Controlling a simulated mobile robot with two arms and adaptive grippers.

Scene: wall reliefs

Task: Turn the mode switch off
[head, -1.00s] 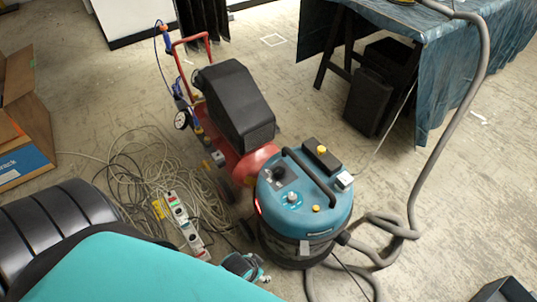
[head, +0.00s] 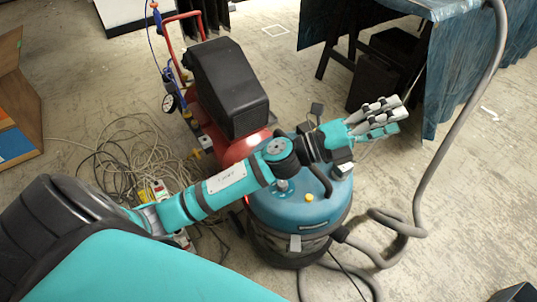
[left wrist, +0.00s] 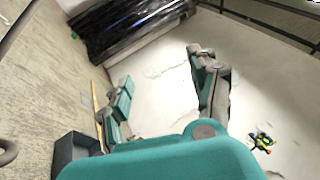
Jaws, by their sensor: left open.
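The teal vacuum cleaner (head: 270,212) stands on the floor at the middle of the head view. A pale knob (head: 282,185) and a yellow knob (head: 309,198) show on its lid. I cannot tell which control is the mode switch; my arm hides part of the lid. My left arm reaches across above the lid. My left gripper (head: 388,116) is open and empty, above and beyond the lid's far right side, pointing right. Its spread fingers also show in the left wrist view (left wrist: 160,70), with nothing between them. My right gripper is not in view.
A red compressor with a black cover (head: 228,85) stands behind the vacuum. A grey hose (head: 455,150) rises at the right and coils on the floor. Tangled cables (head: 130,155) lie at the left. A table with a blue cover (head: 450,80) stands at the back right.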

